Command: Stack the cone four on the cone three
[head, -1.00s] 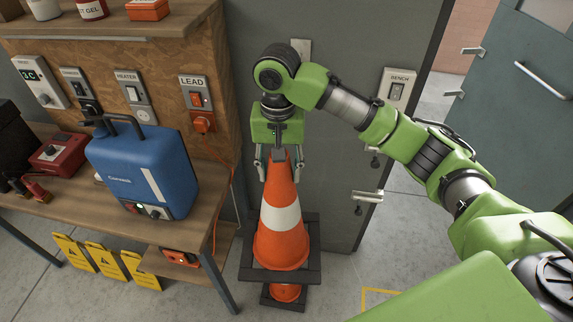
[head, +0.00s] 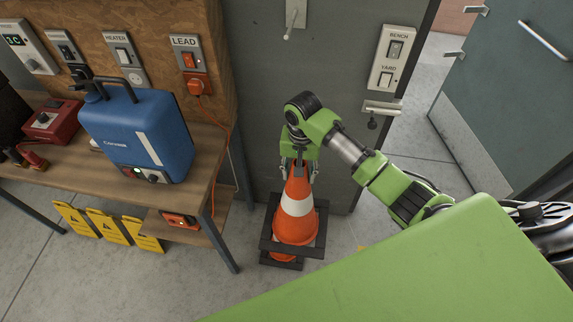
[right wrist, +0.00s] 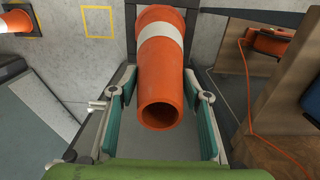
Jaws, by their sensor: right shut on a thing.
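An orange cone with a white band (head: 297,228), which I take as cone four, stands upright under my right gripper (head: 299,172). The gripper is shut on its upper end. In the right wrist view the cone's open tip (right wrist: 160,114) shows between the two fingers (right wrist: 160,78). Its dark square base is above a second dark base (head: 280,264), with a strip of orange (head: 283,257) between them. This lower cone, apparently cone three, is mostly hidden inside the upper one; I cannot tell whether the upper cone rests on it. My left gripper is not in view.
A wooden workbench (head: 190,200) with a blue case (head: 140,130) stands to the left. An orange lead (head: 232,140) hangs beside it. A grey panel (head: 262,60) is behind the cones. The right wrist view shows another cone (right wrist: 17,20) and a yellow floor square (right wrist: 98,21).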

